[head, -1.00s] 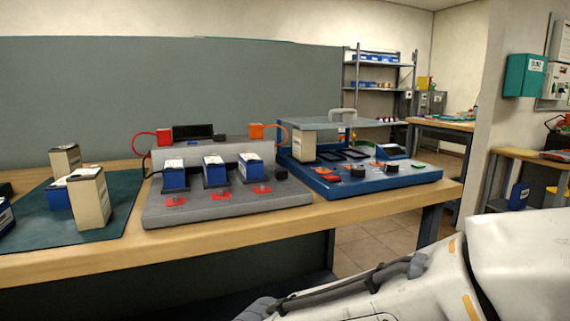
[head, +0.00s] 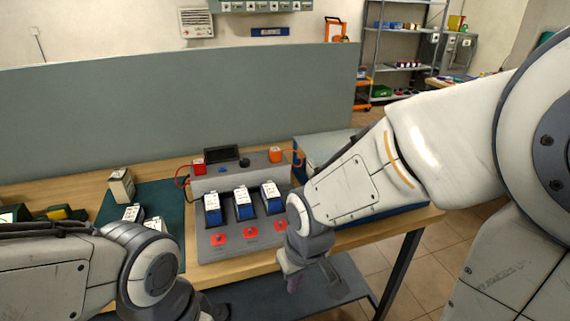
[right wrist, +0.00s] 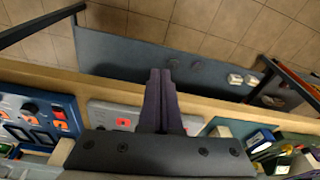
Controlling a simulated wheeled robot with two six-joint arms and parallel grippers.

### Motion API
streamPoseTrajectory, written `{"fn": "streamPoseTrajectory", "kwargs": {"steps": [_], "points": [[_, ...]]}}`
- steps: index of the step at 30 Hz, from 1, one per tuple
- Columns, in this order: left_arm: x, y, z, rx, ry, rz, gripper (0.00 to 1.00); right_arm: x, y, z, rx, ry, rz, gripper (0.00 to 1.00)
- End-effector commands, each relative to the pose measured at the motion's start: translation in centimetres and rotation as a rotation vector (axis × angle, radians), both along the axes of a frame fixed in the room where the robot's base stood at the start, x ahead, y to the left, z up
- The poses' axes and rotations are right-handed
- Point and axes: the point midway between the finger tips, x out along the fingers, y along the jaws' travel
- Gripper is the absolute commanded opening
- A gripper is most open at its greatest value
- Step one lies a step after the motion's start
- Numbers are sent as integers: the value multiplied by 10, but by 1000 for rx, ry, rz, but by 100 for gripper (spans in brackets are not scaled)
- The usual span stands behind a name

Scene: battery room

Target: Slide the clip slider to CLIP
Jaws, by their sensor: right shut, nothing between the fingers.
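The grey charging station (head: 205,250) stands on the bench with blue batteries (head: 241,203) in its slots and red marks (head: 220,238) along its front. It also shows in the right wrist view (right wrist: 101,108). The blue test unit (head: 382,210) is right of it, largely hidden by my right arm; its knobs and switches show in the right wrist view (right wrist: 65,113). I cannot make out which part is the clip slider. My right gripper (head: 293,284) hangs near the bench's front edge, shut and empty; its fingers (right wrist: 160,75) touch nothing visible.
A green mat (head: 172,200) with batteries lies left of the station. A grey partition (head: 150,115) stands behind the bench (head: 235,270). A lower shelf (right wrist: 150,52) lies under the bench. Open tiled floor is to the right.

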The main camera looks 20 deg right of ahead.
Motion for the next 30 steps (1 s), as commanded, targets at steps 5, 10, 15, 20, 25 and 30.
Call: {"fn": "streamPoseTrajectory", "kwargs": {"steps": [5, 10, 15, 20, 25, 30], "points": [[0, 0, 88, 0, 0, 0, 50, 18, -23, 77, 0, -28, -106, 0], [0, 0, 138, 0, 0, 0, 50, 38, -43, 113, 9, -69, -235, 0], [0, 0, 180, 0, 0, 0, 50, 67, -68, 128, 49, -140, -454, 0], [0, 0, 190, 0, 0, 0, 50, 101, -87, 100, 159, -243, -749, 0], [0, 0, 189, 1, 1, 0, 50, 127, -99, 60, 356, -338, -1071, 0], [0, 0, 189, 1, 1, 0, 50, 140, -105, 27, 607, -393, -1368, 0]]}}
